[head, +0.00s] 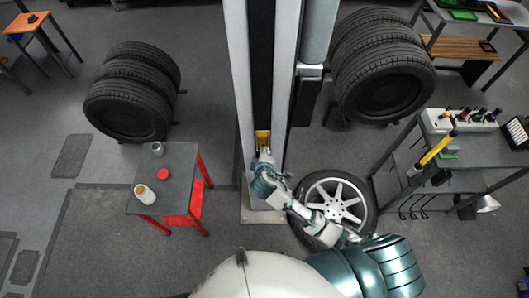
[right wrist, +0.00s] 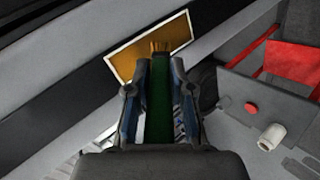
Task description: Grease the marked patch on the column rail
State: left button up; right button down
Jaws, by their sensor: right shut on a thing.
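The marked patch (head: 263,136) is an orange-brown rectangle low on the dark column rail (head: 261,70). In the right wrist view the patch (right wrist: 130,56) has a pale border. My right gripper (head: 264,158) is just below the patch in the head view, shut on a brush with a green handle (right wrist: 158,105). The brush's tan bristles (right wrist: 160,47) overlap the patch in the right wrist view; I cannot tell whether they touch it. An open white pot (head: 145,194) with orange-brown contents stands on the small table (head: 180,188). My left gripper is not in view.
A red lid (head: 162,174) and a grey tin (head: 157,148) share the small table. A wheel (head: 336,205) lies right of the column foot. Stacked tyres (head: 130,95) stand left, more tyres (head: 384,70) right. A workbench (head: 455,160) stands far right.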

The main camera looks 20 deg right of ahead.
notch_tip(320, 180, down, 7)
jog(key=b, duration=0.2)
dwell(0.6)
jog(key=s+a+p, duration=0.1)
jog(key=s+p, duration=0.2)
jog(key=s, duration=0.2)
jog(key=shift+s+a, duration=0.3)
jog(key=shift+s, duration=0.1)
jog(key=shift+s, duration=0.1)
